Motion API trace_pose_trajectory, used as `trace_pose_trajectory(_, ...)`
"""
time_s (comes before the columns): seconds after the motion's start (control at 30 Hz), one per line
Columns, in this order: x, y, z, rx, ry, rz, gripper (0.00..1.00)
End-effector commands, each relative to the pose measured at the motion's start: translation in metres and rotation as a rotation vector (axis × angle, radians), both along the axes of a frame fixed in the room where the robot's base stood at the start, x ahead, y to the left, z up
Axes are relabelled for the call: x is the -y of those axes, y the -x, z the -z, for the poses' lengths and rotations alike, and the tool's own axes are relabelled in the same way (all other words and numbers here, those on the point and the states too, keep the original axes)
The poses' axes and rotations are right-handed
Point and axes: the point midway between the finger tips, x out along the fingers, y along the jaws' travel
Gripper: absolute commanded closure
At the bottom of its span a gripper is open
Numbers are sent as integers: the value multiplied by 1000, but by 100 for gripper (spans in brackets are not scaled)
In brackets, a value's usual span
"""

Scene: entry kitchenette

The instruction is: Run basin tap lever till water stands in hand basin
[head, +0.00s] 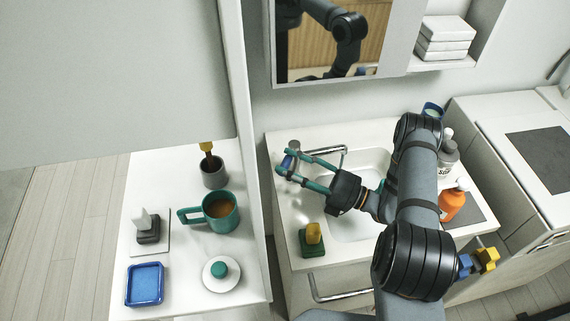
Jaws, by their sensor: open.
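The white hand basin (345,226) is set in the counter at the middle right; my arm hides part of its bowl. I cannot make out standing water in it. The chrome tap spout (331,151) reaches over the back left of the basin. The tap lever (287,163) is at the spout's left end, small and partly covered by my fingers. My gripper (285,164) is open, with its teal fingers pointing left at the lever, one on the far side and one on the near side. I cannot tell whether either finger touches it.
A green and yellow block (312,240) stands at the basin's front left. An orange bottle (452,203) and a grey soap bottle (449,156) stand to the right, near my arm. A partition separates the left counter, which holds a teal mug (220,212) and a blue tray (145,284).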

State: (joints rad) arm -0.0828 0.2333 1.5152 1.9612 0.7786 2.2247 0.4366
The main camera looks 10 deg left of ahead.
Motion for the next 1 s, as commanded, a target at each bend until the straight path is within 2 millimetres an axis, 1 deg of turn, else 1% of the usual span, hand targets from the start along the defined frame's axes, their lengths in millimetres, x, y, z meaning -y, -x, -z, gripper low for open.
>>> trace_pose_trajectory(0.03,9,0,2,-1,0,7,56)
trace_pose_trajectory(0.2,37,7,7,-1,0,6,56)
trace_pose_trajectory(0.3,49,10,10,-1,0,4,56)
trace_pose_trajectory(0.4,57,13,12,-2,0,3,56)
trace_pose_trajectory(0.77,60,14,12,0,0,1,56)
trace_pose_trajectory(0.87,56,13,11,-1,0,0,56)
trace_pose_trajectory(1.0,40,10,8,1,0,-3,56)
